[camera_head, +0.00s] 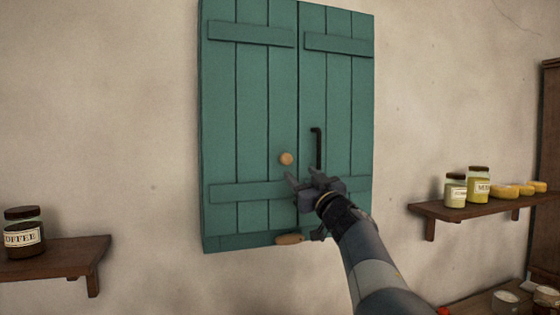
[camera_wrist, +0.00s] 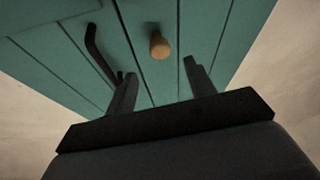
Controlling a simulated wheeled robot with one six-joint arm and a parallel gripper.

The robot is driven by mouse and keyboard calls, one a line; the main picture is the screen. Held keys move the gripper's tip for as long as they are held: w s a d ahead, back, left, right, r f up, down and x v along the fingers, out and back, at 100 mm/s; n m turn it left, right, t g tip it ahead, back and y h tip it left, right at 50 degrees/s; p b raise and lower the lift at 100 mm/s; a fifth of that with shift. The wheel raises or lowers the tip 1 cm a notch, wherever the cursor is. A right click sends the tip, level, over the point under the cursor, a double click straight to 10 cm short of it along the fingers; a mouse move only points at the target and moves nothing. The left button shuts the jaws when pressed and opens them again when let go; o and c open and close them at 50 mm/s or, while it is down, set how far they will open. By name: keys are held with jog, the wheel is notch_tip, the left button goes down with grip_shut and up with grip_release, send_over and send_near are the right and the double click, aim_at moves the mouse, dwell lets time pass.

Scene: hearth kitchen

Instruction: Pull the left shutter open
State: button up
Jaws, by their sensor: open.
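The left shutter (camera_head: 252,110) is a teal plank panel, standing shut beside the right shutter (camera_head: 340,90) on the wall. The left shutter has a round wooden knob (camera_head: 286,158). The right shutter has a black bar handle (camera_head: 316,148). My gripper (camera_head: 300,176) is open and empty, in front of the shutters just below the knob. In the wrist view the knob (camera_wrist: 159,46) shows beyond and between the two fingers, apart from them. The black handle (camera_wrist: 98,52) shows at the left there, close to the left finger.
A wooden piece (camera_head: 289,239) sits at the shutters' bottom edge, partly behind my arm. A shelf (camera_head: 60,258) with a coffee jar (camera_head: 25,236) is at the left. Another shelf (camera_head: 465,212) with jars and yellow items is at the right. The wall left of the shutters is bare.

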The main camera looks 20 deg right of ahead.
aim_at(288, 160)
jog(key=p+x, duration=0.3)
jog(key=x, duration=0.5)
jog(key=shift+w+r, duration=0.1)
jog(key=shift+r, duration=0.1)
jog(key=shift+p+x, duration=0.45)
jog(key=shift+x, duration=0.35)
jog(key=shift+c, duration=0.5)
grip_shut()
